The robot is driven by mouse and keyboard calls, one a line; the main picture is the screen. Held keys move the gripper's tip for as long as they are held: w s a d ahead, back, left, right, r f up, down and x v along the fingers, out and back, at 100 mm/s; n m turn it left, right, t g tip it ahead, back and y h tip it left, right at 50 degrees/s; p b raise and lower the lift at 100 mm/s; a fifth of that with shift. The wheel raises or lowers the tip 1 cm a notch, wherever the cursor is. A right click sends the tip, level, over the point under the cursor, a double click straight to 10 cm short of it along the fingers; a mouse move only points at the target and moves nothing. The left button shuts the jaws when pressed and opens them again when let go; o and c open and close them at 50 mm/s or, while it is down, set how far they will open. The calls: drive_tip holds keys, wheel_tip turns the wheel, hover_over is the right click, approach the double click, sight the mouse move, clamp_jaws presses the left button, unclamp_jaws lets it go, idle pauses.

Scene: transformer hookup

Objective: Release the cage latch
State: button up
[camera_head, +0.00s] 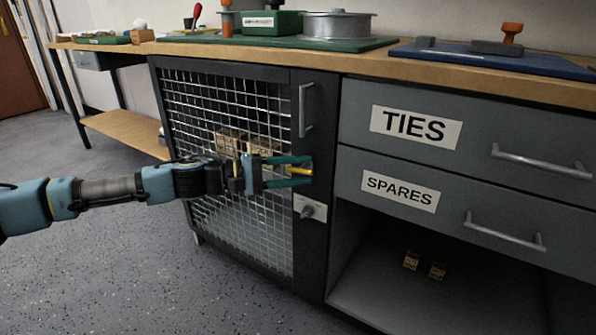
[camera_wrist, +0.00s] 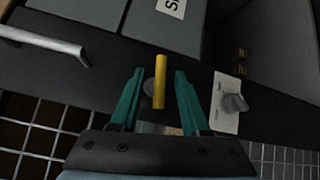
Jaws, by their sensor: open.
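The cage latch shows as a short yellow bar (camera_head: 299,171) on the dark frame of the mesh cage door (camera_head: 238,150). In the wrist view the yellow bar (camera_wrist: 160,82) lies beside a round grey pivot, between the two green fingers. My gripper (camera_head: 303,171) is at the latch with a finger above and a finger below the bar. In the wrist view my gripper (camera_wrist: 158,74) is open, with gaps between each finger and the bar. The cage door looks shut. Whether the fingers touch the door frame cannot be told.
A grey knob on a light plate (camera_head: 310,208) sits just below the latch. A vertical door handle (camera_head: 305,110) is above it. Drawers marked TIES (camera_head: 416,127) and SPARES (camera_head: 400,192) stand to the right. Boxes (camera_head: 232,142) sit behind the mesh. Open floor lies left.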

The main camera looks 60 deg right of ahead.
clamp_jaws()
idle(0.3)
drive_tip(key=shift+r, duration=0.1)
drive_tip(key=shift+r+m+y+p, duration=0.2)
drive_tip(key=shift+m+y+p, duration=0.1)
drive_tip(key=shift+p, duration=0.85)
drive_tip(key=shift+f+t+p, duration=0.2)
drive_tip(key=shift+t+p, duration=0.15)
drive_tip(key=shift+t, duration=0.15)
unclamp_jaws()
drive_tip(key=shift+w, duration=0.1)
drive_tip(key=p+v, duration=0.1)
drive_tip(key=v, duration=0.9)
drive_tip(key=shift+w+a, duration=0.25)
drive_tip(key=shift+w, duration=0.05)
